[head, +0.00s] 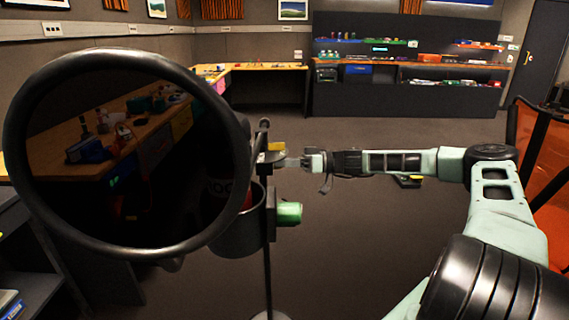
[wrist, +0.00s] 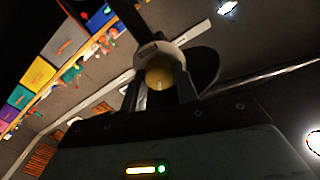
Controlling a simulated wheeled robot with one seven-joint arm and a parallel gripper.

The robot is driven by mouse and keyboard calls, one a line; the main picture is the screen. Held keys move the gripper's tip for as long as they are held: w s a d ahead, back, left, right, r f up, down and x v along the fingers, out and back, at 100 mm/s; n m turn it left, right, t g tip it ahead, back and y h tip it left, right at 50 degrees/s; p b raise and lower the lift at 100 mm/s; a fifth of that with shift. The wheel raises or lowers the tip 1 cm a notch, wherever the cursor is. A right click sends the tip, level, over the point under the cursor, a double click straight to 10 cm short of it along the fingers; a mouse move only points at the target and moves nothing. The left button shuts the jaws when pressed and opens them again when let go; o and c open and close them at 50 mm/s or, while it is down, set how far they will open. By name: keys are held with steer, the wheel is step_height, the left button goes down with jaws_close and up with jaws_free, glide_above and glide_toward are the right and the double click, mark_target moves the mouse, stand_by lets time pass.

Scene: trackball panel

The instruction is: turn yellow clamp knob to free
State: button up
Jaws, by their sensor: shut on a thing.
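The yellow clamp knob (wrist: 159,73) shows in the wrist view as a round yellow face between the two dark fingers of my gripper (wrist: 160,84). A pale collar (wrist: 150,52) with a small dark label sits around its upper side. My gripper is shut on the knob; the fingers partly hide its sides. In the head view my gripper (head: 291,161) reaches left to a dark upright stand (head: 268,225), where a small yellow piece (head: 276,146) shows by the fingertips. The knob's setting cannot be read in either view.
A large black ring with a dark tinted disc (head: 125,215) fills the head view's left side, close to the stand. A dark cup (head: 240,238) and a green cylinder (head: 289,213) are just below my gripper. An orange chair (head: 552,205) stands at right. Open floor lies beyond.

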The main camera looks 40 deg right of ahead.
steer(key=m, duration=0.4)
steer(key=o, duration=1)
